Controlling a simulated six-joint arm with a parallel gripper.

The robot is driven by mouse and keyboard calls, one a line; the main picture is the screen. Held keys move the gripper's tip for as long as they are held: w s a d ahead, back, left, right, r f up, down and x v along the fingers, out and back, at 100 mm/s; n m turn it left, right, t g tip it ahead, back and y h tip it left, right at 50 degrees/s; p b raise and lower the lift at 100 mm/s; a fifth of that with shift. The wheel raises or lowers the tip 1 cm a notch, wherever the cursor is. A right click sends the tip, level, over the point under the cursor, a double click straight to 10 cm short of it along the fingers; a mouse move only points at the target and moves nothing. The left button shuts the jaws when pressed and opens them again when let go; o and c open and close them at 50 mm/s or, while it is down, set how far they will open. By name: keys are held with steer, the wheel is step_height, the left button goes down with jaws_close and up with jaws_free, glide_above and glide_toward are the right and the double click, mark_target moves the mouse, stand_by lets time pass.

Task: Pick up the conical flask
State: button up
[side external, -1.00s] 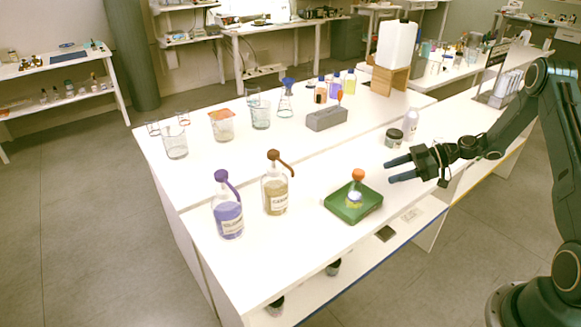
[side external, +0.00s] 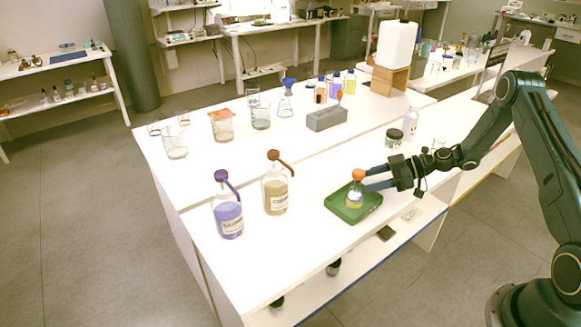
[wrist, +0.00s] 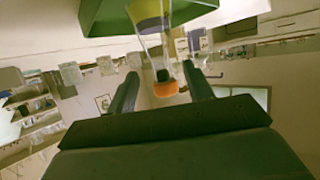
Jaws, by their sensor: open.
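A small conical flask (side external: 354,196) with pale yellow contents and an orange stopper stands upright in a green tray (side external: 365,213) near the bench's front edge. My gripper (side external: 364,181) is open at its neck, reaching in from the right just below the stopper. In the wrist view, upside down, the flask (wrist: 152,28) hangs from the tray (wrist: 103,33), and its neck and stopper lie between the two fingers of my gripper (wrist: 161,80). I see a gap on each side, so the fingers look apart from the glass.
A purple-liquid bottle (side external: 228,216) and a tan-liquid bottle (side external: 275,195) stand left of the tray. Beakers and a grey block (side external: 326,118) are farther back. Bench between is clear.

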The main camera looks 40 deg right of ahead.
mark_target(353, 184)
steer(key=shift+x, duration=0.8)
steer(key=shift+x, duration=2.6)
steer(key=shift+f, duration=0.1)
steer(key=c, duration=1.1)
steer(key=shift+o, duration=0.2)
step_height(353, 184, up, 20)
